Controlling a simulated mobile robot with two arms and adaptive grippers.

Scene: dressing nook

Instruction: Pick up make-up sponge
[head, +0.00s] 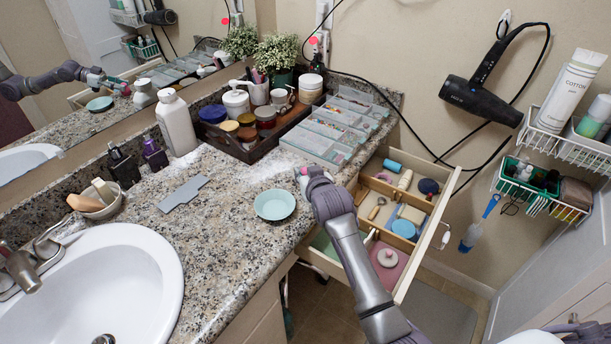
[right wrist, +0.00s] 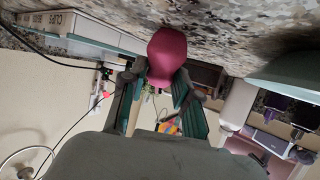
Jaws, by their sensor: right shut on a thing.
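The make-up sponge (right wrist: 167,56) is dark pink and rounded in the right wrist view, between the fingertips of my right gripper (right wrist: 156,82). In the head view my right gripper (head: 306,174) is over the counter near its front edge, just right of a mint-green dish (head: 274,204). Only a small pink patch of the sponge (head: 303,172) shows there; the gripper hides the rest. The gripper is shut on the sponge. I cannot tell whether the sponge touches the counter. My left gripper is not in view.
An open drawer (head: 451,185) with divided compartments of toiletries lies right of my arm. Clear organiser boxes (head: 318,140) and a dark tray of jars stand behind. A grey flat piece (head: 183,193) and a white sink (head: 105,285) are left. The counter around the dish is clear.

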